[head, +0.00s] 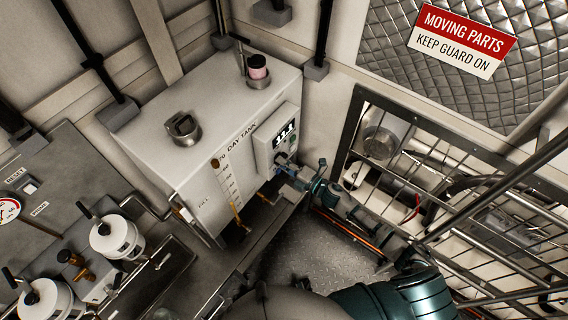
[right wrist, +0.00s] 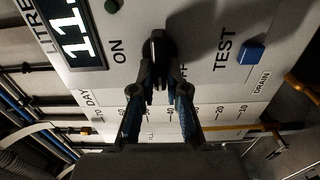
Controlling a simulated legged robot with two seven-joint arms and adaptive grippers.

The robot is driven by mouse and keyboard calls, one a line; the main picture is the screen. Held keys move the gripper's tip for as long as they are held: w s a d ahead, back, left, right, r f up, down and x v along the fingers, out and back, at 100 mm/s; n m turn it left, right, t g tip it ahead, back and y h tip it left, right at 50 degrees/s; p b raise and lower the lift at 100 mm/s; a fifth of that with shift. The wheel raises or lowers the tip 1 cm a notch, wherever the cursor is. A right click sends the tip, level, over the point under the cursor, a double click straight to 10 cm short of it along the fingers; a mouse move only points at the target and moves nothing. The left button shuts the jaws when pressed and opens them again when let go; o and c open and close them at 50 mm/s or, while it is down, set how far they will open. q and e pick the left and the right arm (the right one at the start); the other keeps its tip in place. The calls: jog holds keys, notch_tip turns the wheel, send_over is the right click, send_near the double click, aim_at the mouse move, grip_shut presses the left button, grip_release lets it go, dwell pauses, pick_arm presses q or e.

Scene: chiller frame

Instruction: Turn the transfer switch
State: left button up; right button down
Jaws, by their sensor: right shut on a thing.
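The transfer switch (right wrist: 158,46) is a black knob on the pale panel face in the right wrist view. The word ON is left of it, TEST is to the right, and another label beneath is mostly covered by the fingers. My right gripper (right wrist: 160,78) is shut on the knob, one finger on each side. In the head view my right gripper (head: 284,164) is at the lower part of the small control box (head: 262,150) on the day tank (head: 200,160). The knob itself is hidden there. My left gripper is not in view.
A lit litre display (right wrist: 72,28) and a blue button (right wrist: 250,53) are on the same panel. A barred guard (head: 400,165) stands right of my right arm. White filter canisters (head: 118,238) are at the lower left. A capped filler (head: 183,128) stands on the tank top.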

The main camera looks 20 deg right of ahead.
jog(key=shift+a, duration=0.15)
dwell(0.3)
jog(key=c, duration=1.2)
grip_release()
jog(key=shift+f, duration=0.1)
jog(key=shift+a, duration=0.15)
jog(key=v, duration=1.1)
jog(key=shift+s+d, duration=0.3)
jog(key=shift+d+f, duration=0.1)
